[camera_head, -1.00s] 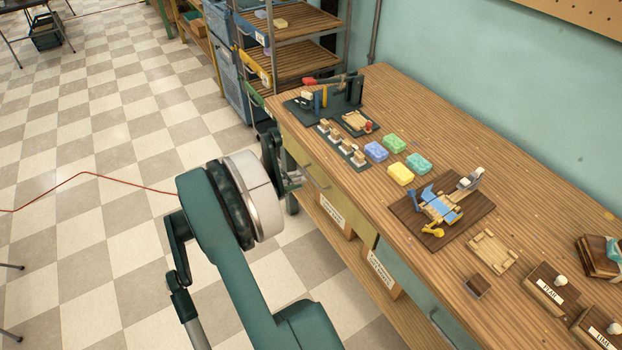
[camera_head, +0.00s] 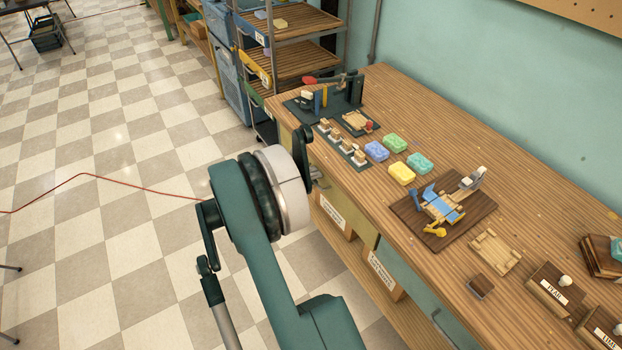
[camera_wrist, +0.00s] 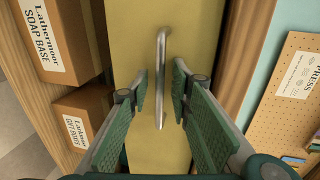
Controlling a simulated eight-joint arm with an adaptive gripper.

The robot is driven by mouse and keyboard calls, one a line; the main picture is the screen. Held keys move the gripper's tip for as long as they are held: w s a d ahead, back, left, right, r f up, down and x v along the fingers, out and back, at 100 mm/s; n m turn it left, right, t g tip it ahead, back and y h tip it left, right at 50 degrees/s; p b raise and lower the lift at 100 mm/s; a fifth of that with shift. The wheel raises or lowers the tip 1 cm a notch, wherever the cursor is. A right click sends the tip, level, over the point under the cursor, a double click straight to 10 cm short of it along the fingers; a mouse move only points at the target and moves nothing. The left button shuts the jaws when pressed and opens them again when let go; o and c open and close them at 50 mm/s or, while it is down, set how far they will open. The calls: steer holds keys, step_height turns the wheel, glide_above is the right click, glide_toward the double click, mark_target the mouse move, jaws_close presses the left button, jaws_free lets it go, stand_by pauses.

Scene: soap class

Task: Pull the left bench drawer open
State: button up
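The left bench drawer has a yellow front (camera_head: 363,226) under the bench top. In the wrist view its front (camera_wrist: 128,30) stands straight ahead, with a grey metal bar handle (camera_wrist: 161,50) running up the middle. My gripper (camera_wrist: 160,88) is open, one finger on each side of the handle's lower part, with gaps showing on both sides. In the head view my wrist hides the handle and most of the fingers. The drawer front looks flush with the bench.
A teal drawer (camera_head: 408,272) adjoins on the right. Labelled boxes (camera_head: 333,213) stand on the shelf below. The bench top (camera_head: 400,125) holds soaps, a dark board with a wooden jig, and a press. A shelf rack (camera_head: 305,20) stands behind.

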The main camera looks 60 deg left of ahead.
jaws_close()
steer(key=shift+s, duration=0.15)
steer(key=f+v, duration=0.3)
steer(key=v, duration=1.2)
steer(key=s+f+b+v, duration=0.1)
steer(key=f+v, duration=0.2)
steer(key=v, duration=1.3)
steer(key=shift+s+f, duration=0.2)
steer(key=shift+s, duration=0.2)
jaws_free()
steer(key=shift+s, duration=0.1)
